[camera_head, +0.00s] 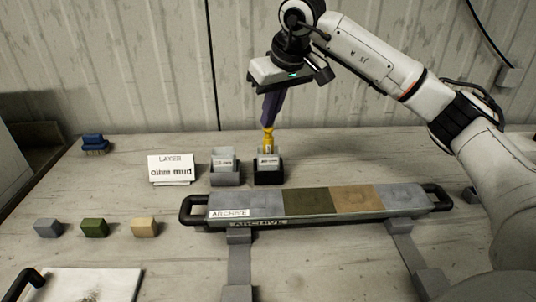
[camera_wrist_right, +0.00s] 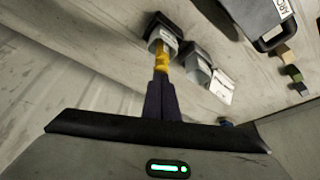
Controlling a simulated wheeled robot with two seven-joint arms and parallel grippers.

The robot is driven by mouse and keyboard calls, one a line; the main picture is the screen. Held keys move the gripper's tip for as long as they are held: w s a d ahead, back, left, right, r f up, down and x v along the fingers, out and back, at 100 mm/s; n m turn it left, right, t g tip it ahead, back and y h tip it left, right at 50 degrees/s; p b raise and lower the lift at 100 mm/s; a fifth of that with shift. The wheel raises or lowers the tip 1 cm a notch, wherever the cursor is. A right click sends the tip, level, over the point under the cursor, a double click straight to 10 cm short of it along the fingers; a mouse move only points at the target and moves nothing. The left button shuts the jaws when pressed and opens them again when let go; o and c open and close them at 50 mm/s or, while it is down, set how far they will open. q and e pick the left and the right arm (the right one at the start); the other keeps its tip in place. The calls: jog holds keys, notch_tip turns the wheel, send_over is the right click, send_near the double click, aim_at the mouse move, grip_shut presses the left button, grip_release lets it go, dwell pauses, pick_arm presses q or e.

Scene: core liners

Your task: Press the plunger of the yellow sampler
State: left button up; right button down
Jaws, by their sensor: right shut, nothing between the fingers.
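The yellow sampler (camera_head: 268,140) stands upright in a small dark holder (camera_head: 269,176) with a white label, behind the archive tray. My right gripper (camera_head: 268,122) is directly above it, pointing down, with its dark purple fingers shut and their tips at the sampler's top. The wrist view also shows the yellow sampler (camera_wrist_right: 161,62) right at the ends of the fingers (camera_wrist_right: 162,80). The tips seem to touch the top, but I cannot tell how far the plunger is down. My left gripper is not in view.
A grey holder (camera_head: 225,174) stands just left of the dark one. A sign (camera_head: 171,169) reads "olive mud". The archive tray (camera_head: 320,219) with several coloured sections lies in front. Grey, green and tan blocks (camera_head: 95,228) sit at the left. A blue brush (camera_head: 94,144) lies behind them.

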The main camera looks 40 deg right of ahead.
jog(key=shift+s+f, duration=0.15)
jog(key=shift+f, duration=0.85)
dwell(0.4)
notch_tip(320, 180, up, 2)
jog(key=shift+r+p, duration=0.25)
jog(key=shift+p, duration=0.7)
jog(key=shift+r+p, duration=0.65)
jog(key=shift+r, duration=0.05)
jog(key=shift+r+p, duration=0.35)
jog(key=shift+r, duration=0.05)
notch_tip(320, 180, up, 3)
jog(key=p, duration=0.2)
jog(key=shift+p, duration=0.3)
jog(key=shift+f, duration=0.15)
